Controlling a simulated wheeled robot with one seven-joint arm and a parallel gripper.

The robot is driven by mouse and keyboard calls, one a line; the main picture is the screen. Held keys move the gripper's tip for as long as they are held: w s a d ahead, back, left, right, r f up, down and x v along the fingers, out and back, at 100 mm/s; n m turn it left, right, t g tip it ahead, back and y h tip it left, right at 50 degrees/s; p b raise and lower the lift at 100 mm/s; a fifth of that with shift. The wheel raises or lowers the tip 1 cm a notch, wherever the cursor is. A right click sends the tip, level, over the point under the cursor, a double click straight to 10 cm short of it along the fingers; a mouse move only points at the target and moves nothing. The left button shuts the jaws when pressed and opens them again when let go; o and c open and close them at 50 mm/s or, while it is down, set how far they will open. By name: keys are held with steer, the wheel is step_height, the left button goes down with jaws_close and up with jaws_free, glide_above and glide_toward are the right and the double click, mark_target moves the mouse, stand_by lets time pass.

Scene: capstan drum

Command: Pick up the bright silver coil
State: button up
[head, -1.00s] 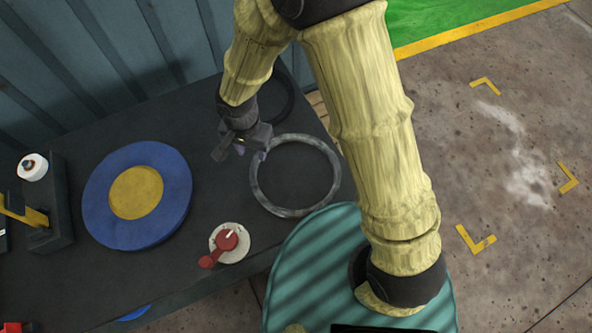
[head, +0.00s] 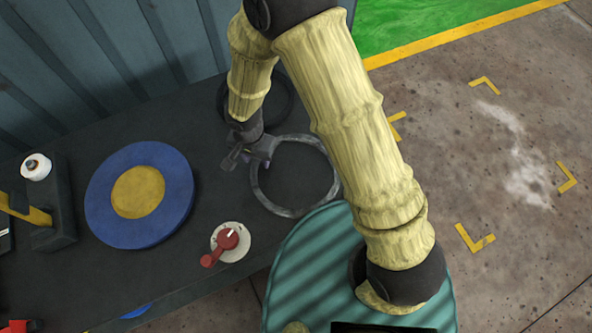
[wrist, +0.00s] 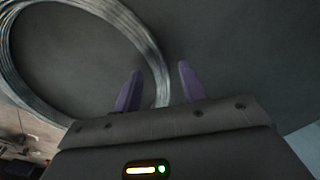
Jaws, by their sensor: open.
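The bright silver coil (head: 336,184) is a ring lying flat on the dark bench, right of the blue and yellow disc. My gripper (head: 262,163) is at the coil's upper left rim and hides a little of it. In the wrist view the two purple fingers of my gripper (wrist: 158,82) are apart. A strand of the silver coil (wrist: 146,42) runs down into the gap between them, nearer the left finger. I cannot tell whether the fingertips reach below the top of the coil. Nothing is gripped.
A dark coil (head: 287,108) lies behind the silver one, partly hidden by my arm. A blue disc with a yellow centre (head: 172,203) lies left. A red lever on a white dial (head: 226,240) is in front. The bench between disc and coil is clear.

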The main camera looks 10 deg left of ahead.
stand_by(0.3)
jaws_close()
stand_by(1.3)
